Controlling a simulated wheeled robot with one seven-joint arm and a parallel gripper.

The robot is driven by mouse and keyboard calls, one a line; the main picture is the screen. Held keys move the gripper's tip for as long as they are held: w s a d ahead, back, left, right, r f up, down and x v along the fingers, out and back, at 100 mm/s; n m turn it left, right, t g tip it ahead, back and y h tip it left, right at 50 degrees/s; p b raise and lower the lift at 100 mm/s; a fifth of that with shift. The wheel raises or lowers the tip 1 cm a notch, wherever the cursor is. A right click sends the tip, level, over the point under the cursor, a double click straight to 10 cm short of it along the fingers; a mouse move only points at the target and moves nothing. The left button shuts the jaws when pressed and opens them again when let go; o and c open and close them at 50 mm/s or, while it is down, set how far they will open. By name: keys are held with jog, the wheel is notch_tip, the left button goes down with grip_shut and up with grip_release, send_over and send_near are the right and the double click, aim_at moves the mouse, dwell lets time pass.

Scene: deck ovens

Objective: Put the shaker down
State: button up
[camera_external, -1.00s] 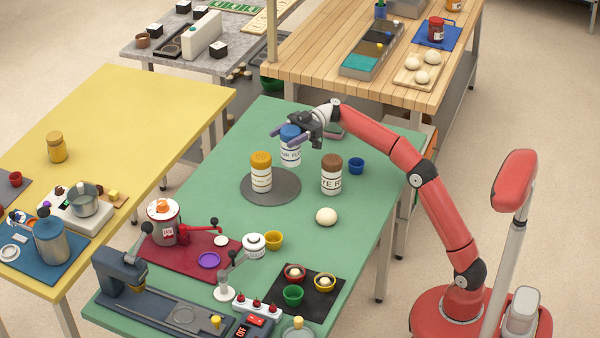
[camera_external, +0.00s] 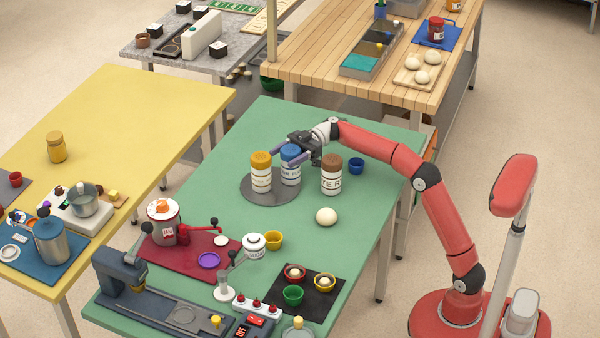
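The blue-capped shaker (camera_external: 291,176) is upright, a white canister with dark lettering. It appears to stand on the dark round mat (camera_external: 268,200) on the green table, just right of the yellow-capped shaker (camera_external: 261,178). My gripper (camera_external: 288,155) is at the height of its blue cap, with fingers around the cap from behind and the right. It looks shut on it, though the far finger is partly hidden. The brown-capped shaker (camera_external: 331,178) stands to the right, off the mat.
A blue cup (camera_external: 356,166) stands right of the brown-capped shaker. A pale dough ball (camera_external: 326,217) lies in front. A red tray (camera_external: 190,254) and a dark mat (camera_external: 306,292) with small bowls are nearer. The green table's back left is clear.

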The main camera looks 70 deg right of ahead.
jog(key=shift+o, duration=1.4)
jog(key=shift+r, duration=0.15)
jog(key=shift+d+r, duration=0.1)
jog(key=shift+d, duration=0.05)
jog(key=b+v, duration=0.1)
jog(key=v, duration=1)
jog(key=shift+s+d, duration=0.15)
jog(key=shift+d, duration=0.15)
